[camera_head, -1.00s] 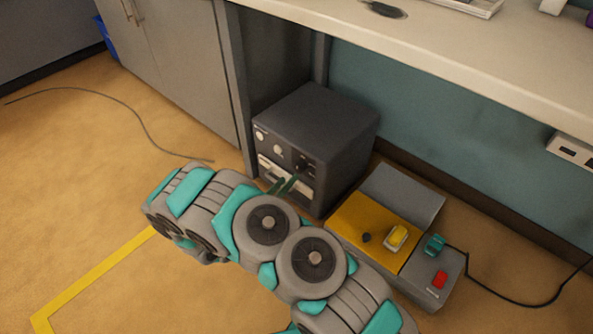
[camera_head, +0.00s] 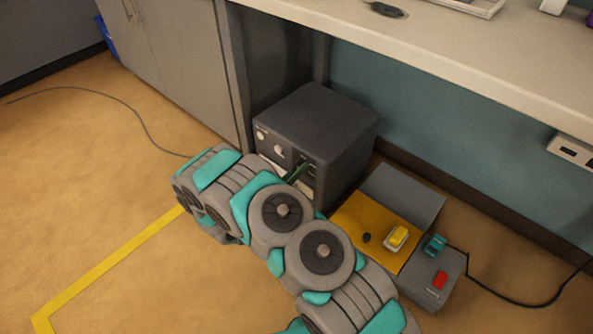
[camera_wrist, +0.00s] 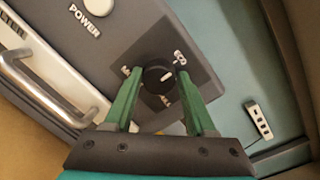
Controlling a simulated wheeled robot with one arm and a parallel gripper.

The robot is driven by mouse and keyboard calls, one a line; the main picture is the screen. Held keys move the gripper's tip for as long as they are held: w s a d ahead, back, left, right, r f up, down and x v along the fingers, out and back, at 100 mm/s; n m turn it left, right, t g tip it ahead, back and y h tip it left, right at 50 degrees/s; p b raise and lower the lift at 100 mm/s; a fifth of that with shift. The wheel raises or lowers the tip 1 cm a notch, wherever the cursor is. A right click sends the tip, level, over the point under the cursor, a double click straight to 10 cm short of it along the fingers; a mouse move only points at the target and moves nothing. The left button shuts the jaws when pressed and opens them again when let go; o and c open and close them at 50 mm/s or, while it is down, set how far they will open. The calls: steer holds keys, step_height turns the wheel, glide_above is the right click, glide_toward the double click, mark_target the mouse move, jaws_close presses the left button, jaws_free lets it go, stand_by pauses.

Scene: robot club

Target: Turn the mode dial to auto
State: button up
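The mode dial (camera_wrist: 158,77) is a round black knob with a short white mark on the dark front panel of a grey box (camera_head: 318,118). In the wrist view the mark lies right of the knob's centre. Partly covered lettering surrounds the knob, and I cannot read it all. My gripper (camera_wrist: 160,73) has its two green fingers apart, one on each side of the knob. A small gap seems to show beside each fingertip. In the head view my gripper (camera_head: 302,169) reaches the panel's right part and hides the dial.
The panel carries a pale button labelled POWER (camera_wrist: 92,5) and a silver handle (camera_wrist: 45,85). A control box with a yellow plate (camera_head: 358,219) and a red switch (camera_head: 440,280) stands right of the grey box. A worktop (camera_head: 450,60) overhangs behind. Floor at left is mostly clear.

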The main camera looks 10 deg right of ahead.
jaws_close()
steer(key=shift+m, duration=0.3)
steer(key=shift+f+m+h+b, duration=0.1)
steer(key=shift+m+h+b, duration=0.25)
steer(key=shift+m+b, duration=2.1)
steer(key=shift+f+m+h+b, duration=0.1)
steer(key=shift+m+h+b, duration=0.25)
steer(key=shift+m+b, duration=2.1)
steer(key=shift+r+m+p, duration=0.1)
steer(key=shift+m+p, duration=0.7)
steer(key=shift+m, duration=0.3)
steer(key=shift+o, duration=2.3)
jaws_free()
